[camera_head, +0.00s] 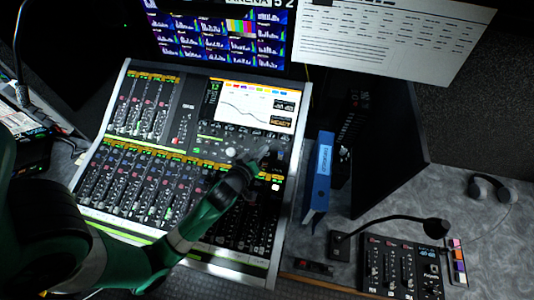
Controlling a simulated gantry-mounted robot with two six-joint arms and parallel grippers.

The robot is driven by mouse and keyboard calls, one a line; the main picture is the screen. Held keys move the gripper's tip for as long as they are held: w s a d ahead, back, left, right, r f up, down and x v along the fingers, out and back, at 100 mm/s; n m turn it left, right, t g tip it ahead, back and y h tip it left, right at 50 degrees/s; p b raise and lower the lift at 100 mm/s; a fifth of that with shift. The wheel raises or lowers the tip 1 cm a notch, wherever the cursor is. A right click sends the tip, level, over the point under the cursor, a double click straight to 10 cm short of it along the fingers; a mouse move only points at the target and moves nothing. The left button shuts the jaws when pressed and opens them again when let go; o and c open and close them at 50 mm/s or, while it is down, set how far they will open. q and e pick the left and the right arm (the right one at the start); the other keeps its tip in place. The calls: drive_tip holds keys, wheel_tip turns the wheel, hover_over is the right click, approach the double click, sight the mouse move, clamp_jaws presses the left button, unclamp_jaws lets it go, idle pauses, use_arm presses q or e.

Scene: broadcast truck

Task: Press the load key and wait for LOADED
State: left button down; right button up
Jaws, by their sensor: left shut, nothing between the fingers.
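The audio mixing console (92,178) fills the middle of the head view, tilted, with rows of faders and amber label strips. Its screen (252,106) shows a falling curve and a small amber word at the lower right that looks like READY. My left arm reaches across the faders from the lower left. My left gripper (264,150) is shut and empty, over the keys just below the screen. I cannot tell which key is the load key, or whether the fingertips touch one. My right gripper is out of view.
A blue binder (318,180) stands right of the console. A gooseneck microphone (436,228) reaches over a small control panel (402,268) at the lower right. Headphones (492,188) lie at the far right. Monitors (385,35) stand at the back. The right desk has bare room.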

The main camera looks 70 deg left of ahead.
use_arm(q)
drive_tip(key=a+f+b, duration=0.1)
drive_tip(key=f+b, duration=0.1)
drive_tip(key=w+f+b, duration=0.1)
drive_tip(key=f+b, duration=0.1)
drive_tip(key=f, duration=0.1)
drive_tip(key=w+a+f+b, duration=0.1)
drive_tip(key=f+b, duration=0.1)
drive_tip(key=shift+a+f+b, duration=0.35)
drive_tip(key=shift+f, duration=0.05)
idle(1.7)
drive_tip(key=shift+w+a+f+b, duration=0.1)
drive_tip(key=shift+f+b, duration=0.25)
drive_tip(key=shift+f, duration=0.05)
drive_tip(key=shift+w+a+f+b, duration=0.1)
drive_tip(key=shift+a+f+b, duration=0.05)
drive_tip(key=shift+f+b, duration=0.2)
idle(0.5)
idle(0.4)
drive_tip(key=shift+s+d+r+p, duration=0.2)
drive_tip(key=shift+d+r+p, duration=0.1)
drive_tip(key=shift+r+p, duration=0.45)
drive_tip(key=r+p, duration=0.1)
drive_tip(key=d+r+p, duration=0.1)
drive_tip(key=r, duration=0.1)
drive_tip(key=s+r+p, duration=0.1)
drive_tip(key=p, duration=0.1)
drive_tip(key=shift+s+d+r, duration=0.1)
drive_tip(key=shift+d+r, duration=0.15)
drive_tip(key=shift+r, duration=0.05)
